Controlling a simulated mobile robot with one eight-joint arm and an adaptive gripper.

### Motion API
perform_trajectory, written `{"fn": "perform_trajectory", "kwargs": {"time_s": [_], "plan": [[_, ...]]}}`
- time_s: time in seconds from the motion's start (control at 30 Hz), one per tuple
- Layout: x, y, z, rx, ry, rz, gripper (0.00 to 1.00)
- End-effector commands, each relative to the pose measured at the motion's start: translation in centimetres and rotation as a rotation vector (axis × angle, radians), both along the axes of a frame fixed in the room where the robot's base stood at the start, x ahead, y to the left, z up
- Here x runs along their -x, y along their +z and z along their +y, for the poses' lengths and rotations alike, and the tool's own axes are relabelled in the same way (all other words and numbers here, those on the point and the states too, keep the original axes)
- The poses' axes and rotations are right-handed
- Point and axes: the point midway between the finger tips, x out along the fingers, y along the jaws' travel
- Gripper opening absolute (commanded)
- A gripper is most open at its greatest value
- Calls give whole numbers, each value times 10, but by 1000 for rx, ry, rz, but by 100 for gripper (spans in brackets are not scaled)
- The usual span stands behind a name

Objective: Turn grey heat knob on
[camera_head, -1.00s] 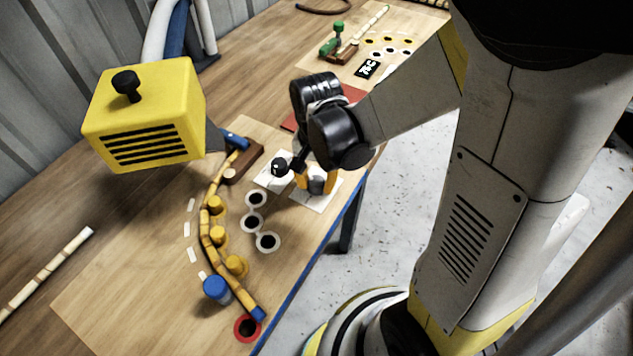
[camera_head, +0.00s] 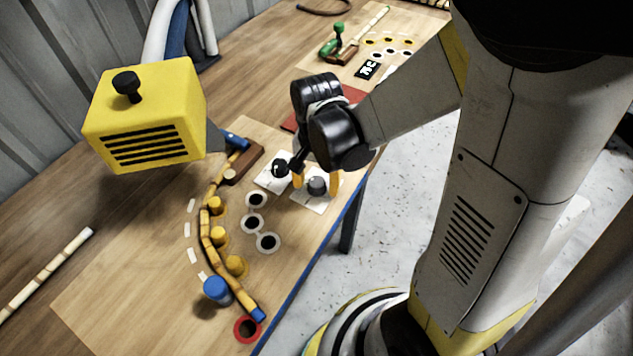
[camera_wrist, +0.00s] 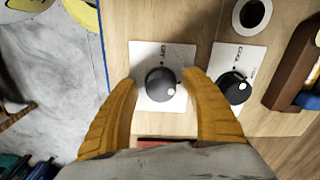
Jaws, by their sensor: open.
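The grey knob (camera_head: 317,184) sits on a white label plate (camera_head: 309,203) near the table's right edge. It also shows in the wrist view (camera_wrist: 160,84), round and dark grey with a pale dot at its lower right. My gripper (camera_head: 316,190) is open, with one yellow-orange finger on each side of the grey knob. In the wrist view the fingertips (camera_wrist: 160,77) stand apart from the knob, with plate showing between. A black knob (camera_wrist: 234,88) on its own plate lies just right of the right finger.
A yellow heater box (camera_head: 145,115) hangs at the left. A bent rattan stick (camera_head: 208,230) lies against yellow pegs and a blue peg (camera_head: 216,290). Black holes with white rings (camera_head: 268,242) lie between it and the knobs. The table's blue edge (camera_head: 310,260) is close.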

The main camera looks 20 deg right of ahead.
Motion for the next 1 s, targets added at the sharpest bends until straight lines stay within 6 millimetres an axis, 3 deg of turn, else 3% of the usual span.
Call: {"fn": "perform_trajectory", "kwargs": {"time_s": [0.17, 0.5, 0.7, 1.0], "plan": [[0, 10, 0, 0, 0, 0, 56], [0, 79, 0, 0, 0, 0, 56], [0, 110, 0, 0, 0, 0, 56], [0, 120, 0, 0, 0, 0, 56]]}}
